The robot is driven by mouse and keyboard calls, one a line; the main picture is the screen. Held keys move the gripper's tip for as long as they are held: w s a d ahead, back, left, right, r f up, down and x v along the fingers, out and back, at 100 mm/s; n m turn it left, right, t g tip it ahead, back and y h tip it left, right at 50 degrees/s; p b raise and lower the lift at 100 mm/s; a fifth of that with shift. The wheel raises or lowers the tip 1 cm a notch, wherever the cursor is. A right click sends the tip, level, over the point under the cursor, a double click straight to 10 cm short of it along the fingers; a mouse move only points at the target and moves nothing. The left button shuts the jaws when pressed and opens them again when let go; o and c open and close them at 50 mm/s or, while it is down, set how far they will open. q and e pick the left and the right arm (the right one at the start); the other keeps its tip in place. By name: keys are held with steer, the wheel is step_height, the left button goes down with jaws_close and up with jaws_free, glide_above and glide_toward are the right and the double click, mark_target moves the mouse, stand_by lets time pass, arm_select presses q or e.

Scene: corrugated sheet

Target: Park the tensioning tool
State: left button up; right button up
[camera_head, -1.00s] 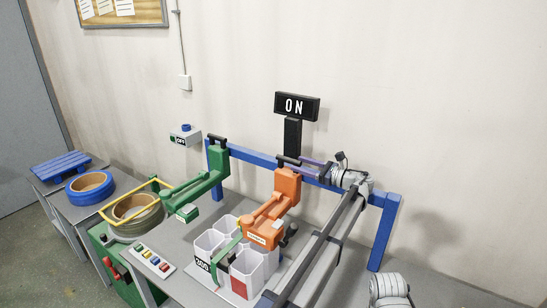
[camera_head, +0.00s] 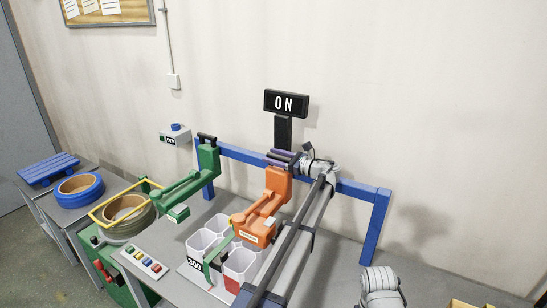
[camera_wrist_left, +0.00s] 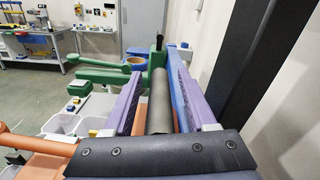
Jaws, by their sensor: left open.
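An orange tool (camera_head: 265,207) with a pale label stands tilted over the white cups, in front of the blue rail. A green tool (camera_head: 190,185) of similar shape is to its left. I cannot tell from their labels which is the tensioning tool. My left gripper (camera_head: 279,158) is at the top of the orange tool, its purple fingers open. In the left wrist view, a dark cylindrical handle (camera_wrist_left: 160,102) lies between the two fingers, with space on both sides. Part of the orange tool (camera_wrist_left: 36,142) shows at the lower left there.
A blue rail (camera_head: 372,228) runs behind the tools. White cups (camera_head: 240,262) with a 300 label stand on the grey table. A black ON sign (camera_head: 285,102) rises behind. A button strip (camera_head: 143,264), yellow-handled ring (camera_head: 124,212) and blue ring (camera_head: 80,188) are left.

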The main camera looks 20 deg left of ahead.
arm_select(q)
jaws_close()
stand_by(0.4)
stand_by(1.0)
